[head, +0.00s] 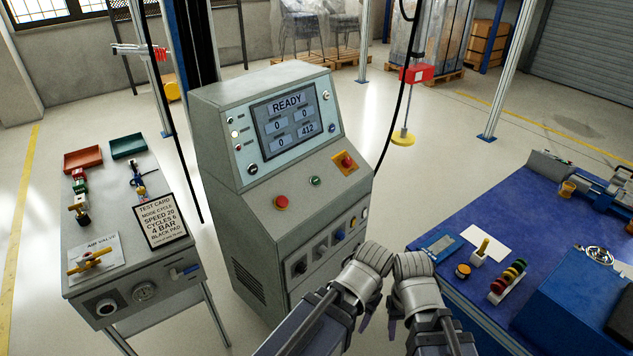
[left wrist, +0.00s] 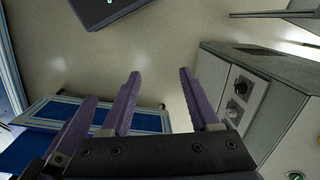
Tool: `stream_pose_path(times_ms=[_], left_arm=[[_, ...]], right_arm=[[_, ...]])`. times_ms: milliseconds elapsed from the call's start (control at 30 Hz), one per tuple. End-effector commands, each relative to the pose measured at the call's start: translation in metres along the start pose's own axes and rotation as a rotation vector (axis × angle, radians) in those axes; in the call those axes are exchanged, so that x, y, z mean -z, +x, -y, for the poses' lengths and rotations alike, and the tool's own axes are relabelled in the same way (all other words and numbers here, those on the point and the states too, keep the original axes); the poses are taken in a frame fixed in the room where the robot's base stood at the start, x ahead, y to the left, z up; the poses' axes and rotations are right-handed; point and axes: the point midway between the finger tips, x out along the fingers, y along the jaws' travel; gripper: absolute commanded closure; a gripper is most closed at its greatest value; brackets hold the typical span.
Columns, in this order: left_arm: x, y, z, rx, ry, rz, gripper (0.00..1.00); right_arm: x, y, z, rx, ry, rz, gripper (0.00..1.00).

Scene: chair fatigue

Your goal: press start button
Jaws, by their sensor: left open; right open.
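The grey console (head: 265,160) stands in the middle of the head view, its screen (head: 290,120) reading READY. A small green button (head: 316,181) sits on its sloping panel between a red button (head: 281,202) and a red mushroom button (head: 345,162) on a yellow plate. I cannot read which is the start button. My left gripper (head: 366,319) and right gripper (head: 392,327) hang below and right of the panel, apart from the buttons, largely hidden by my wrists. In the left wrist view, my left gripper's purple fingers (left wrist: 160,100) are spread and empty.
A side table (head: 130,240) with a test card (head: 160,222) and an air valve (head: 95,258) stands left of the console. A blue workbench (head: 480,218) with tools and parts is at right. Open floor lies behind.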

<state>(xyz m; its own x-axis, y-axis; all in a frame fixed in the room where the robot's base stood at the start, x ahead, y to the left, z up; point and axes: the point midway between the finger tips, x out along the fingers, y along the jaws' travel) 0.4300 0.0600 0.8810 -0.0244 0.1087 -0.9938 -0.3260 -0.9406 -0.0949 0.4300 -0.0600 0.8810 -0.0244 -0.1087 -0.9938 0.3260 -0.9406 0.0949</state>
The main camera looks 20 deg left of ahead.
Motion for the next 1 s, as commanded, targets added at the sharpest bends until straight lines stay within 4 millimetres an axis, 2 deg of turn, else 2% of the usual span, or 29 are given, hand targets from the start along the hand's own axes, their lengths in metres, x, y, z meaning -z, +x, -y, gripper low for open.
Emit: stream_pose_path(times_ms=[67, 533, 1000], left_arm=[[0.0000, 0.0000, 0.0000, 0.000, 0.000, 0.000, 0.48], [0.0000, 0.0000, 0.0000, 0.000, 0.000, 0.000, 1.00], [0.0000, 0.0000, 0.0000, 0.000, 0.000, 0.000, 1.00]], right_arm=[[0.0000, 0.0000, 0.0000, 0.000, 0.000, 0.000, 0.50], [0.0000, 0.0000, 0.0000, 0.000, 0.000, 0.000, 0.50], [0.0000, 0.0000, 0.0000, 0.000, 0.000, 0.000, 0.50]])
